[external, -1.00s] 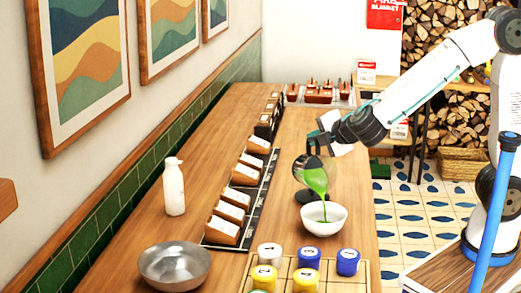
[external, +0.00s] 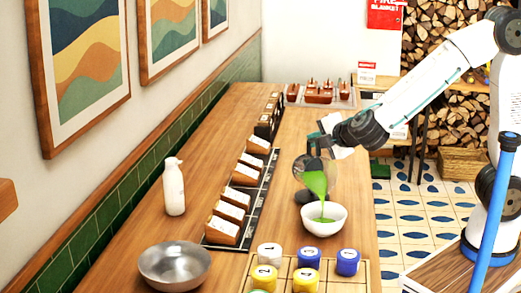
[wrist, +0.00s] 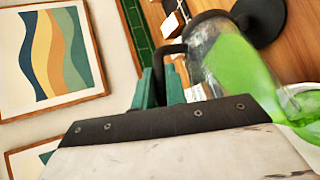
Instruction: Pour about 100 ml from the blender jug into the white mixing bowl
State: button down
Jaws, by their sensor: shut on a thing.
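The blender jug (external: 313,178) is clear with green liquid in it. It is tilted above the white mixing bowl (external: 323,226), and a green stream runs from its lip down into the bowl. Green liquid shows in the bowl's bottom. My gripper (external: 318,146) is shut on the jug at its handle side. In the wrist view, the green fingers (wrist: 160,88) are at the dark handle, and the jug (wrist: 225,60) lies tilted with green liquid towards its lip. Only a bit of the bowl's white rim (wrist: 306,88) shows there.
A dark round base (external: 305,196) stands behind the bowl. Several lidded numbered jars (external: 308,257) sit in a wooden tray in front. A metal bowl (external: 174,268) and a white bottle (external: 174,188) stand at left. A row of labelled boxes (external: 230,210) runs along the counter's middle.

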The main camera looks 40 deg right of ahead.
jog(key=shift+s+a+t+p, duration=0.3)
jog(key=shift+s+p, duration=0.05)
jog(key=shift+s, duration=0.2)
dwell(0.6)
jog(key=w, duration=0.1)
jog(key=w+d+g, duration=0.2)
jog(key=shift+w+r+m, duration=0.2)
jog(key=shift+m, duration=0.1)
jog(key=shift+w+d+r+g+y, duration=0.1)
jog(key=shift+w+r+g+y, duration=0.1)
jog(key=shift+w+g+y, duration=0.5)
jog(key=shift+d+f+m+g, duration=0.1)
jog(key=shift+f+m+g, duration=0.2)
jog(key=shift+g, duration=0.1)
jog(key=shift+w+f, duration=0.1)
jog(key=shift+w, duration=0.1)
dwell(1.0)
